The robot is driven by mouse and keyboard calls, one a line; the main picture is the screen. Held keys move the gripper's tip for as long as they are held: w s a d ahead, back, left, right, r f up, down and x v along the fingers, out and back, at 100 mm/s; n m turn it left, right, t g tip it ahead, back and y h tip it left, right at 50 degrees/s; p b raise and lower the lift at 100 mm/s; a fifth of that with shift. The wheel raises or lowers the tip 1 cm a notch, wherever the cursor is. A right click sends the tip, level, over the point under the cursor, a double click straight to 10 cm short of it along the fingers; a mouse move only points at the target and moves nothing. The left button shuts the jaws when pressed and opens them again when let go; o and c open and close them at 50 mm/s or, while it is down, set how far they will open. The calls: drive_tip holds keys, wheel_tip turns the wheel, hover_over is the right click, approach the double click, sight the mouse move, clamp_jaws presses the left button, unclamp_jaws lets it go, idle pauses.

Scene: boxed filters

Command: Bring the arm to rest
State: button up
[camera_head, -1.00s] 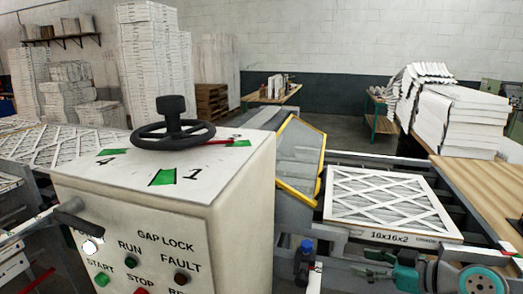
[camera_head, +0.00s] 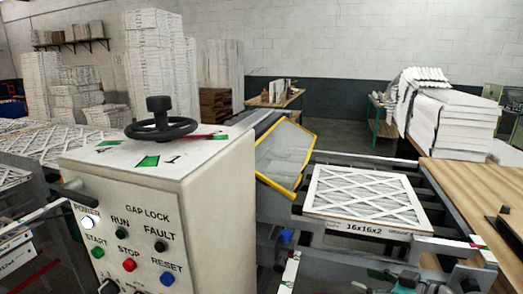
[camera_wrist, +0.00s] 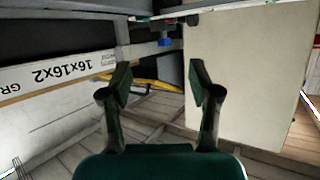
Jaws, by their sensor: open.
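My gripper (camera_wrist: 158,95) shows in the wrist view with its two dark fingers spread apart and nothing between them. Ahead of it are the pale side of the control cabinet (camera_wrist: 240,70) at right and a boxed filter (camera_wrist: 60,80) at left, printed 16x16x2. In the head view the same filter (camera_head: 365,195) lies flat on the conveyor, right of the cabinet (camera_head: 150,225).
The cabinet carries a black handwheel (camera_head: 160,125) and several buttons. A yellow-edged guard (camera_head: 285,155) stands between cabinet and filter. A wooden tabletop (camera_head: 470,185) is at right. Stacked white filters (camera_head: 455,115) stand behind it.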

drive_tip(key=s+a+f+m+t+h, duration=0.1)
drive_tip(key=s+a+f+m+h, duration=0.15)
drive_tip(key=f, duration=0.45)
drive_tip(key=s+a+f+m+t+h, duration=0.1)
drive_tip(key=s+a+f+m, duration=0.2)
drive_tip(key=f, duration=0.4)
drive_tip(key=s+f+m+h, duration=0.3)
drive_tip(key=s+f, duration=0.4)
drive_tip(key=s, duration=0.6)
drive_tip(key=s+t+h, duration=0.1)
drive_tip(key=s+h, duration=0.2)
drive_tip(key=s, duration=1.2)
drive_tip(key=s+a+r+n+t, duration=0.1)
drive_tip(key=s+r, duration=0.7)
drive_tip(key=s, duration=0.4)
drive_tip(key=shift+a+y, duration=0.35)
